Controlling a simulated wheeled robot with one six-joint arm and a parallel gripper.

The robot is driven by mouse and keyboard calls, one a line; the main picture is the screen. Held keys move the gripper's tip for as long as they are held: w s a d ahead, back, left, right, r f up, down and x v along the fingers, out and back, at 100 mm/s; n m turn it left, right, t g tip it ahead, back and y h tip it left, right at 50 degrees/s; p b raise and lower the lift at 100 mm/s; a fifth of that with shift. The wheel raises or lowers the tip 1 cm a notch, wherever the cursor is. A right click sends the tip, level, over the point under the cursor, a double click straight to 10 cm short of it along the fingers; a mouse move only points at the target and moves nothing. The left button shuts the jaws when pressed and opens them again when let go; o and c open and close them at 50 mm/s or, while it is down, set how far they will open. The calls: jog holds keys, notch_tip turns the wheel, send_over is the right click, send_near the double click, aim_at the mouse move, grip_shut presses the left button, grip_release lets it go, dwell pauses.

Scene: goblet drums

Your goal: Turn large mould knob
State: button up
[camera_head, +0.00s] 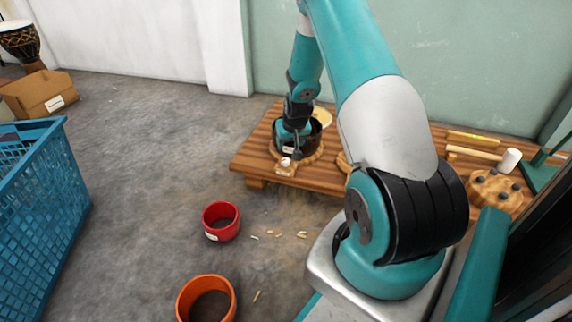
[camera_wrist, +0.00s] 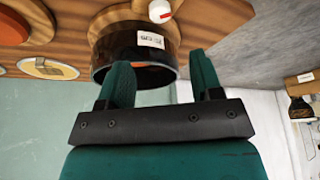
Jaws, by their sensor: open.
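The large mould (camera_head: 314,135) looks like a dark round ring on the low wooden table, partly hidden behind my gripper. A small white knob with a red part (camera_head: 285,162) sits on a wooden block at the mould's front. In the wrist view the knob (camera_wrist: 160,11) is at the top edge, partly cut off, past the mould from my fingers.
The table also bears a mallet (camera_head: 510,160), a yellow tool (camera_head: 475,137) and a pegged wooden disc (camera_head: 495,190) at right. A red pot (camera_head: 221,221), an orange pot (camera_head: 206,300) and a blue crate (camera_head: 35,190) stand on the floor. The floor left of the table is mostly clear.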

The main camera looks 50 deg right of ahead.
aim_at(286, 160)
jog(key=b+x, duration=0.6)
jog(key=x, duration=0.6)
jog(key=shift+a+f, duration=0.1)
jog(key=shift+f, duration=0.05)
jog(key=shift+c, duration=0.4)
